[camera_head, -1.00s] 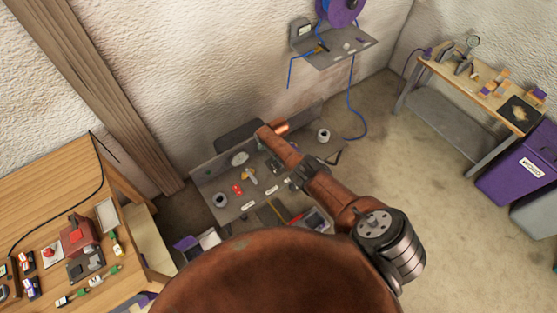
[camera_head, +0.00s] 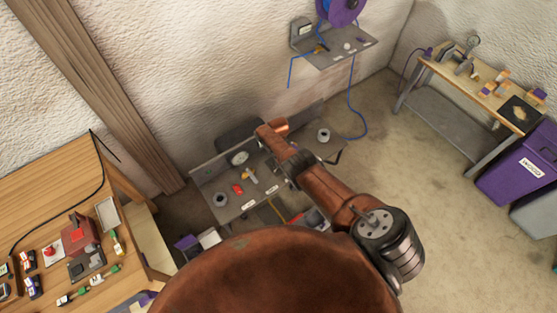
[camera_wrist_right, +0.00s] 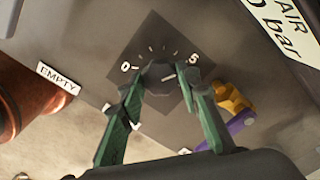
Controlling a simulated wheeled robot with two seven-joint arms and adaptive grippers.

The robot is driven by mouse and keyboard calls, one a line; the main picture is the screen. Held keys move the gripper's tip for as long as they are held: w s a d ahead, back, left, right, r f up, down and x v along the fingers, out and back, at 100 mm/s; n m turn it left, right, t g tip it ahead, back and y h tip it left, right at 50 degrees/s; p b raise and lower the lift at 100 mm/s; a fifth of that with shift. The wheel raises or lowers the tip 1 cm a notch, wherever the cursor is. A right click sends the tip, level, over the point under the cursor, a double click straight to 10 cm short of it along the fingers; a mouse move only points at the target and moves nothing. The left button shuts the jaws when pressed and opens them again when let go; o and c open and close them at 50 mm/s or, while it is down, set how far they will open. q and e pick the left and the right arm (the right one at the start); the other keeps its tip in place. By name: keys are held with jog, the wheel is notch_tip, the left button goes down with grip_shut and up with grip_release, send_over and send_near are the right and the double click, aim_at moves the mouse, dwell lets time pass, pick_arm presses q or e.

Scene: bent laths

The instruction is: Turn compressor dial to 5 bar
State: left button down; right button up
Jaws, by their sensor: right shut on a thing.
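The compressor dial (camera_wrist_right: 160,74) is a dark grey knob on a dark diamond-shaped plate (camera_wrist_right: 150,45) in the right wrist view. The plate has white tick marks, with 0 on the left and 5 on the right. A small pale mark on the knob lies on its right side, towards the 5 side; its exact reading is hard to tell. My right gripper (camera_wrist_right: 160,88) has green fingers closed on both sides of the knob. In the head view my right arm reaches over the grey bench (camera_head: 234,211), and its gripper and the dial are hidden. My left gripper is not in view.
Near the dial are an EMPTY label (camera_wrist_right: 58,78), an AIR sign (camera_wrist_right: 285,25) and a yellow and purple thing (camera_wrist_right: 235,105). The bench holds a red item (camera_head: 238,189) and rolls. A wooden table (camera_head: 60,190) stands left, purple bin (camera_head: 515,165) right.

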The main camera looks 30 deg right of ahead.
jog(key=shift+s+d, duration=0.1)
jog(key=shift+d, duration=0.05)
jog(key=o, duration=1.2)
jog(key=shift+c, duration=0.2)
jog(key=shift+a, duration=0.2)
jog(key=shift+w+a+r, duration=0.3)
jog(key=shift+a+r, duration=0.1)
jog(key=shift+r, duration=0.3)
notch_tip(320, 180, up, 11)
jog(key=d, duration=0.1)
jog(key=shift+s+f, duration=0.15)
jog(key=shift+s, duration=0.05)
